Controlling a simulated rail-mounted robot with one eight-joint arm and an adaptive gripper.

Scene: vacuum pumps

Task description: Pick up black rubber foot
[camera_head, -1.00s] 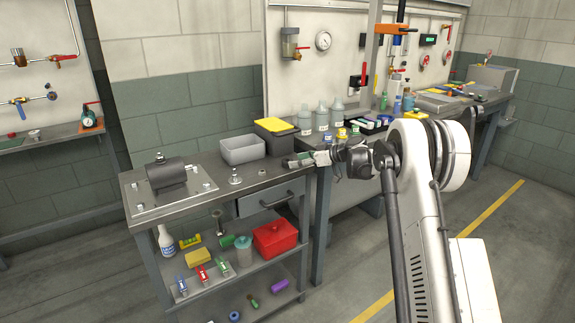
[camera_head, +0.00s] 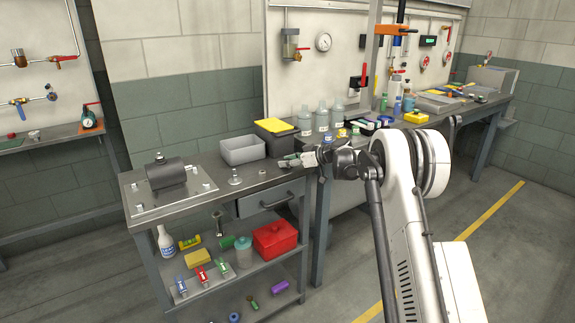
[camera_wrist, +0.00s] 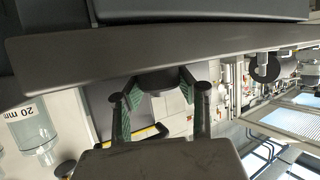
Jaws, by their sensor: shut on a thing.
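The black rubber foot (camera_wrist: 157,80) is a dark, short round piece in the wrist view. My gripper (camera_wrist: 157,88) is shut on it, with a green-padded finger on each side. The foot appears against the dark edge of the workbench in that view; I cannot tell whether it touches. In the head view my gripper (camera_head: 289,161) is over the right end of the near workbench top (camera_head: 225,188), in front of the black bin with the yellow lid. The foot cannot be made out there.
A grey bin (camera_head: 242,150) and a black bin with a yellow lid (camera_head: 276,135) stand behind my gripper. A motor on a plate (camera_head: 166,174) is at the left. Several bottles (camera_head: 322,117) stand to the right. The bench's front middle is mostly clear.

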